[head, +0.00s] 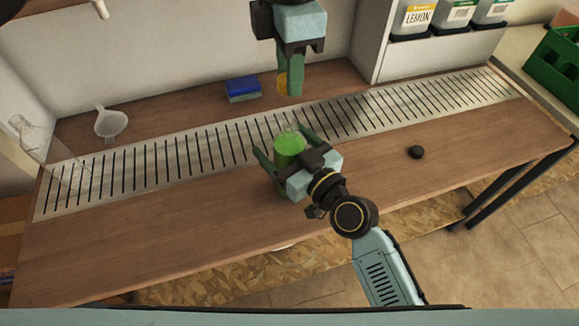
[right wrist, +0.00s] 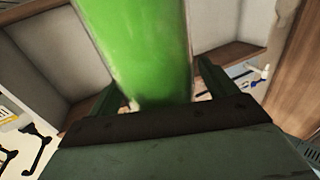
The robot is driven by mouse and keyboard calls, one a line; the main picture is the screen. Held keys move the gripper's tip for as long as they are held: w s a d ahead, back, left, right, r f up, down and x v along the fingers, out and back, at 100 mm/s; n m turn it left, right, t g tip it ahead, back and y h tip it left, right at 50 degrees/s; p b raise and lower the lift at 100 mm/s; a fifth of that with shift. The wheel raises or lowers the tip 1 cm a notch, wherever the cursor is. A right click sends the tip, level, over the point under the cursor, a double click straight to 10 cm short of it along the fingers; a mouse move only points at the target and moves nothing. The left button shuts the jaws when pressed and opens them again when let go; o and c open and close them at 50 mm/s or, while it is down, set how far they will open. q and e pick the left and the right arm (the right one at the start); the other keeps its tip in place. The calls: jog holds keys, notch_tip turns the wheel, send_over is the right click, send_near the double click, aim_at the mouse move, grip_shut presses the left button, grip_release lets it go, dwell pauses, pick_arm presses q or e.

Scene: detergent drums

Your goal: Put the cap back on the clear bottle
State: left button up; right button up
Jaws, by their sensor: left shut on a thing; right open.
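A bottle (head: 289,148) with bright green contents and a clear top stands on the counter near the slotted strip. It fills the upper middle of the right wrist view (right wrist: 140,45). My right gripper (head: 286,150) has its fingers on either side of it and is open. My left gripper (head: 289,92) is above and behind the bottle, shut on a small yellow-orange thing (head: 282,83), mostly hidden by the fingers; I cannot tell whether it is the cap. A small round black object (head: 416,152) lies on the counter to the right.
A blue sponge-like block (head: 242,89) and a white funnel (head: 111,123) are at the back. A clear, see-through vessel (head: 36,138) is at the far left. Labelled drums (head: 415,17) stand on a shelf at upper right, near a green crate (head: 556,65). The front left counter is clear.

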jog(key=shift+w+a, duration=0.1)
jog(key=c, duration=1.5)
pick_arm(q)
jog(key=shift+f, duration=2.5)
jog(key=shift+f, duration=0.1)
jog(key=shift+f, duration=0.8)
jog(key=shift+f, duration=0.55)
